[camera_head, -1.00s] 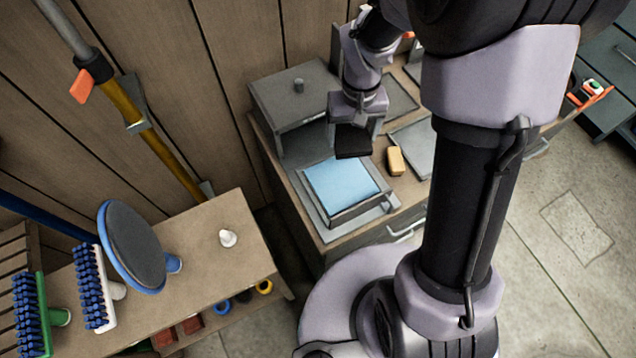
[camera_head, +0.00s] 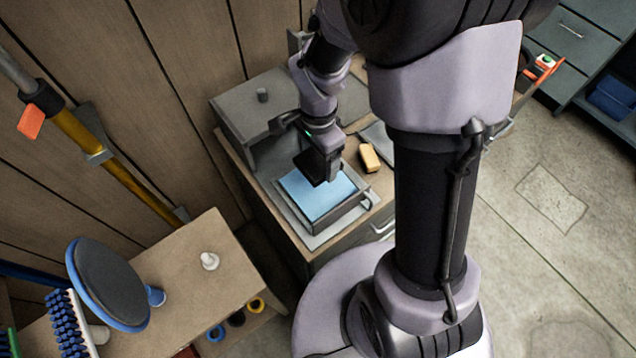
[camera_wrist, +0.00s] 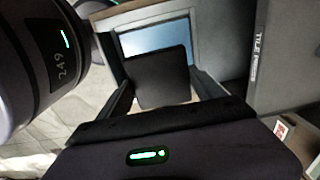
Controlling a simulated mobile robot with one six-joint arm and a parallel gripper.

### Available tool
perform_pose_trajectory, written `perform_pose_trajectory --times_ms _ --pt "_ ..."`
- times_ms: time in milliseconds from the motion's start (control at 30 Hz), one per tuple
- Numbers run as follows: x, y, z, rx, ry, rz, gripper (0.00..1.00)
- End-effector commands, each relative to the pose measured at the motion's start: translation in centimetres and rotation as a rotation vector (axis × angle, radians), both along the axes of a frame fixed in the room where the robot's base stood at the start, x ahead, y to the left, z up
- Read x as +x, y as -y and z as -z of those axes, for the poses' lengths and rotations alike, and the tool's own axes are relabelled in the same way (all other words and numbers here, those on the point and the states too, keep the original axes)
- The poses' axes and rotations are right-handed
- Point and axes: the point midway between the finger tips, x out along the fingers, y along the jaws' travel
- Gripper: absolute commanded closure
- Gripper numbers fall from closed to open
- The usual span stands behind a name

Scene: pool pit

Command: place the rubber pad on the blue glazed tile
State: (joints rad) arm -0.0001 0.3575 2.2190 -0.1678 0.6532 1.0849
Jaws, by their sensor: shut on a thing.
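The blue glazed tile (camera_head: 316,194) lies flat in a grey tray-like holder (camera_head: 342,215) on the wooden cabinet top. My gripper (camera_head: 320,172) is shut on the dark rubber pad (camera_head: 312,168) and holds it over the tile's upper part. In the wrist view the black pad (camera_wrist: 160,76) covers the lower part of the blue tile (camera_wrist: 150,40). Whether the pad touches the tile, I cannot tell.
A yellow block (camera_head: 369,158) sits right of the holder. A grey box with a knob (camera_head: 262,110) stands behind it.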

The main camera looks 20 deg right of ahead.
Motion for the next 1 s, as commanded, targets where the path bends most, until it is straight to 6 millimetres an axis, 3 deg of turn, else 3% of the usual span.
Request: perform_pose_trajectory --times_ms 33,100,400,767,800,900,1000 --pt "-0.2 0.0 2.1 -0.001 -0.005 0.007 0.73" --pt "-0.1 0.0 3.8 0.000 -0.004 0.008 0.73" --pt "-0.1 0.0 8.8 0.000 -0.004 0.005 0.73" --pt "0.0 0.0 9.4 0.000 -0.001 0.004 0.73" --pt "0.0 0.0 9.3 0.000 -0.001 0.004 0.19" --pt "0.0 0.0 9.2 0.000 -0.001 0.004 0.01" --pt "0.0 0.0 9.2 0.000 -0.001 0.004 0.01"
